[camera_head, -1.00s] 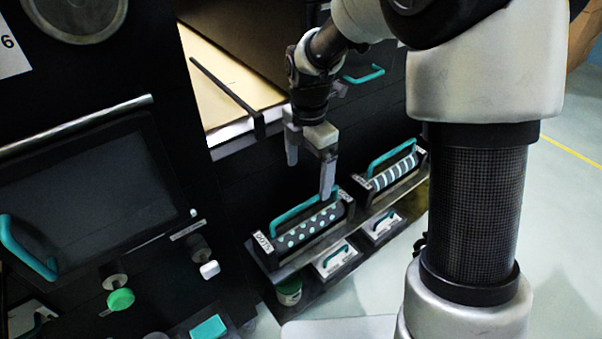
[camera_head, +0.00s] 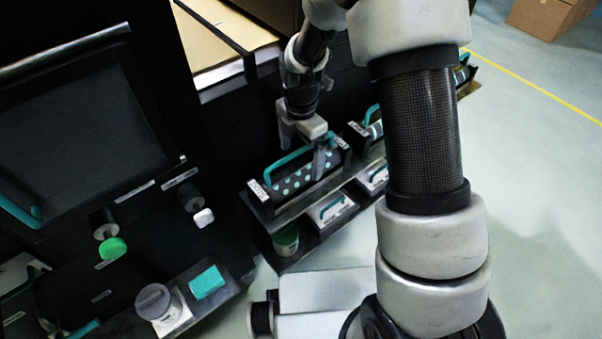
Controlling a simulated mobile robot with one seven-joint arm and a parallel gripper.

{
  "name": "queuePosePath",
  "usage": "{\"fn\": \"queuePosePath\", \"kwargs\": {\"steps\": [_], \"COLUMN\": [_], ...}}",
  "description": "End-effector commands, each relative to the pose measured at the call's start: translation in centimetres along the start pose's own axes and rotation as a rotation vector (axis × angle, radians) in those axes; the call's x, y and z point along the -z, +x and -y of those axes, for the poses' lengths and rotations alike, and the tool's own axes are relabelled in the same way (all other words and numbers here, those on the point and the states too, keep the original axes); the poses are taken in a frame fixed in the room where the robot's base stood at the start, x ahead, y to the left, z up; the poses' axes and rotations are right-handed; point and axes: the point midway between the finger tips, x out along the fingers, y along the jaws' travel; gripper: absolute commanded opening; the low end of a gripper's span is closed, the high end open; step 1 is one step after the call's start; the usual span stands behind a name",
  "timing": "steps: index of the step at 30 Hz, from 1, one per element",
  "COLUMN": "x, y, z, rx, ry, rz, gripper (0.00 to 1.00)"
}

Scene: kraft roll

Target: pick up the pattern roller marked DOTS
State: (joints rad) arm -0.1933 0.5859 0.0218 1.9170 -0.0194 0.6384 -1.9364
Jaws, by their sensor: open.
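The DOTS pattern roller (camera_head: 292,184) is dark with pale teal dots and lies in a holder on a black shelf in the middle of the view. A white label (camera_head: 259,190) is on its near left end; its lettering is hard to read now. A teal arched handle (camera_head: 283,161) runs above the roller. My gripper (camera_head: 301,162) points down over the handle, open and empty. One finger appears on the far side of the handle and the other on the near side, in front of the roller. I cannot tell whether either finger touches it.
A striped roller (camera_head: 376,129) stands on the same shelf to the right, partly hidden by my arm. A dark machine panel with a green knob (camera_head: 112,248) is at left.

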Motion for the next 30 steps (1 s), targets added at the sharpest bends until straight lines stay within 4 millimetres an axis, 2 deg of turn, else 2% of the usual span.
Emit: {"fn": "queuePosePath", "kwargs": {"steps": [1, 6, 14, 17, 27, 30], "x": [-0.1, -0.2, -0.3, -0.3, -0.3, -0.3], "y": [1.1, 3.6, 4.0, 4.0, 4.0, 3.8], "z": [-0.1, -0.2, -0.3, -0.3, -0.3, -0.4], "rx": [0.003, 0.003, 0.001, 0.001, 0.001, -0.003], "ry": [0.000, 0.000, 0.000, 0.000, 0.000, 0.000], "rz": [-0.001, -0.001, 0.001, 0.000, 0.000, 0.002], "gripper": [0.92, 0.92, 0.92, 0.79, 0.21, 0.08]}}
